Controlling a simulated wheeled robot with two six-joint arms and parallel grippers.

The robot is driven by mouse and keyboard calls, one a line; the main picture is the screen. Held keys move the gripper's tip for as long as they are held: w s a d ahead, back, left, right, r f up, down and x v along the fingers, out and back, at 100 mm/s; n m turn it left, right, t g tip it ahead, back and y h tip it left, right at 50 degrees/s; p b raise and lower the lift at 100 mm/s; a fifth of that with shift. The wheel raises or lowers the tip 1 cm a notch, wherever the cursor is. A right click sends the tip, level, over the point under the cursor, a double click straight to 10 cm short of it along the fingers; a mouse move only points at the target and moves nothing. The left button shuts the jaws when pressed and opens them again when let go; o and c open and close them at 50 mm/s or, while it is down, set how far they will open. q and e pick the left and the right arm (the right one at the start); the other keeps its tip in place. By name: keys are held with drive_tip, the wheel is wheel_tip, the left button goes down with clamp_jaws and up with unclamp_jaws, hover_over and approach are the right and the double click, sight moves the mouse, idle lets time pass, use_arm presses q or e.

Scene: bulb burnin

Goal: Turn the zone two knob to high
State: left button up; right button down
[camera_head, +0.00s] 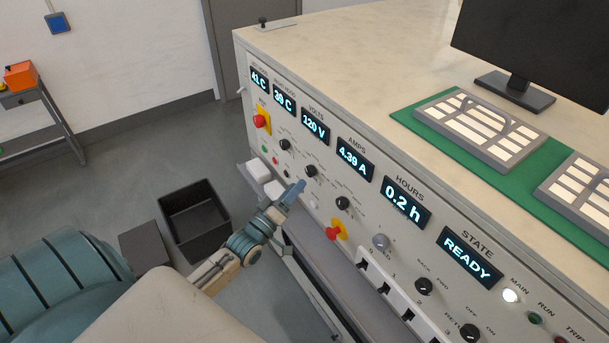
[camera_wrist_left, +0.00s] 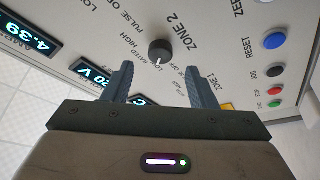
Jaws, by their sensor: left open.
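The zone two knob (camera_wrist_left: 160,51) is a round black knob on the pale panel, with "ZONE 2" printed beside it. In the left wrist view it sits just beyond the gap between my fingertips, with a small light mark on its lower edge. I cannot tell for sure which printed setting the mark points to. In the head view the knob (camera_head: 310,171) is just above my left gripper (camera_head: 297,188). My left gripper (camera_wrist_left: 159,70) is open and empty, one finger to each side of the knob, apart from it. My right gripper is not in view.
More black knobs (camera_head: 342,202), a red button on yellow (camera_head: 335,231) and lit displays (camera_head: 355,160) crowd the panel. A blue reset button (camera_wrist_left: 275,41) is at right in the wrist view. A shelf (camera_head: 325,250) juts out below the panel. A black bin (camera_head: 195,218) stands on the floor.

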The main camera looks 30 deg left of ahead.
sight(308, 173)
use_arm(q)
drive_tip(key=x, duration=0.5)
drive_tip(key=c, duration=1)
